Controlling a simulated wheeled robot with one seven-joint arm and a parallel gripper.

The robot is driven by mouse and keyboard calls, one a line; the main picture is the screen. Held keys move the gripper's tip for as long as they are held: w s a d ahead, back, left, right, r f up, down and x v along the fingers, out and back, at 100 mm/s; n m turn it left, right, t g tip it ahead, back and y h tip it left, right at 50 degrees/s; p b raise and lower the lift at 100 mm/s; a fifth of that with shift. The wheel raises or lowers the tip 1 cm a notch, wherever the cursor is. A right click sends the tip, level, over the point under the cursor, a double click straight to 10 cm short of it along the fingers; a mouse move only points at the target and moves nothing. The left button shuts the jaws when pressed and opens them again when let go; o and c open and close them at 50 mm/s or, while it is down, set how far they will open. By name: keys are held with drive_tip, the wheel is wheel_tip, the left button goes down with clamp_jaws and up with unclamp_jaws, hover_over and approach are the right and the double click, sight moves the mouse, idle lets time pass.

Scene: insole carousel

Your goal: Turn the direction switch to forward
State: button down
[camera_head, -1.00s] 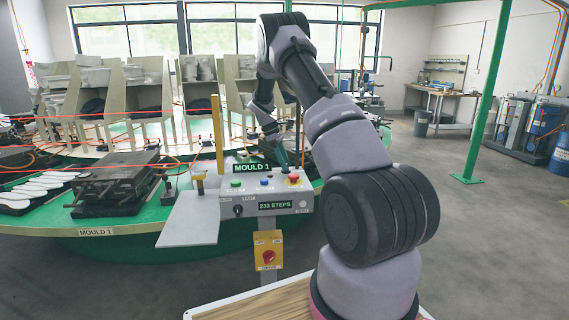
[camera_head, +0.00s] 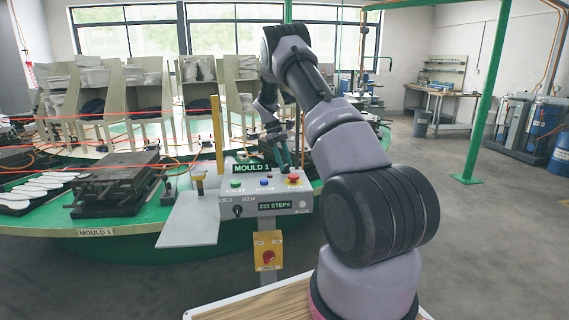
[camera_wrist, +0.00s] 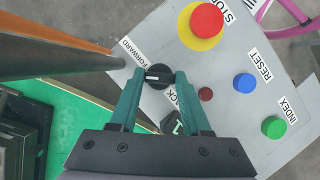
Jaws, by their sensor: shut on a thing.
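The direction switch (camera_wrist: 159,76) is a black round knob with a white mark, on the grey control panel (camera_wrist: 228,120). In the wrist view, the FORWARD label (camera_wrist: 131,51) lies at its upper left and the partly covered BACK label (camera_wrist: 174,98) at its lower right. The white mark lies roughly level in that view, on the knob's left half. My gripper (camera_wrist: 160,75) is shut on the knob, one teal finger on each side. In the head view, my gripper (camera_head: 285,160) reaches the back right of the panel, and the switch is hidden there.
The panel carries a red stop button (camera_wrist: 206,19), a blue reset button (camera_wrist: 243,83) and a green index button (camera_wrist: 273,127). A brown-orange post (camera_wrist: 60,40) passes close to my left finger. The green carousel (camera_head: 130,232) stands behind the panel.

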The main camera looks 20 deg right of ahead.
drive_tip(key=shift+c, duration=1.8)
unclamp_jaws()
